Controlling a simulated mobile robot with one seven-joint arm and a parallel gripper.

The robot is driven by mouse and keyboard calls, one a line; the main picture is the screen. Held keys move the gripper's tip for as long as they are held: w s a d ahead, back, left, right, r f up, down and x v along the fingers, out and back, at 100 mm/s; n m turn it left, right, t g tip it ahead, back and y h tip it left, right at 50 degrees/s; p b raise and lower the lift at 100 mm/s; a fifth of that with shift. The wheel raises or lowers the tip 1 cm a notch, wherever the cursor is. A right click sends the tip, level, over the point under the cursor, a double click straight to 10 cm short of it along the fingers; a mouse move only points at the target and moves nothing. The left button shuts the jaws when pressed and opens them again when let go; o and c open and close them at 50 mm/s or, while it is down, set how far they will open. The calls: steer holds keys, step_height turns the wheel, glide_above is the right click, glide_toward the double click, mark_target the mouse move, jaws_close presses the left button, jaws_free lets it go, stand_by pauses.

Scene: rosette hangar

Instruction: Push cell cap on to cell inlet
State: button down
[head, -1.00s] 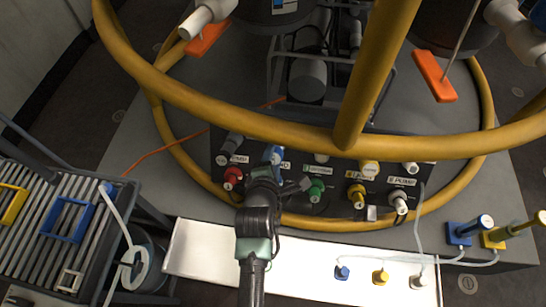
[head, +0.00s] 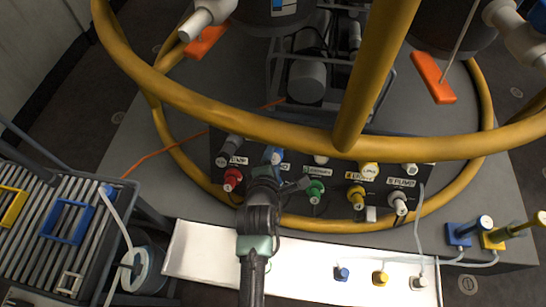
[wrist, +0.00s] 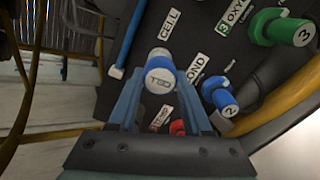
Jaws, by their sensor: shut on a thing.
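The cell cap (wrist: 160,74), with a pale lettered face and a blue band, sits between my fingertips in the wrist view. My gripper (wrist: 160,92) is shut on it, one finger on each side. In the head view my gripper (head: 268,168) is over the dark connector panel (head: 334,205), at a blue piece (head: 273,154) in its upper row. A CELL label (wrist: 169,22) is on the panel above the cap in the wrist view. The inlet itself is hidden by the cap and fingers. I cannot tell how far the cap is seated.
Close around are a red plug (head: 232,177), a green plug (head: 315,188) and the blue plug numbered 2 (wrist: 219,95). A yellow ring rail (head: 225,118) arches above the panel. A white tray (head: 205,250) lies in front, with small fittings at its right.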

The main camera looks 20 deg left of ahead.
steer(key=shift+c, duration=1.3)
jaws_free()
steer(key=shift+s, duration=0.1)
steer(key=p+v, duration=0.4)
steer(key=v, duration=0.8)
steer(key=shift+s+r, duration=0.25)
steer(key=shift+r, duration=0.05)
steer(key=shift+d, duration=0.15)
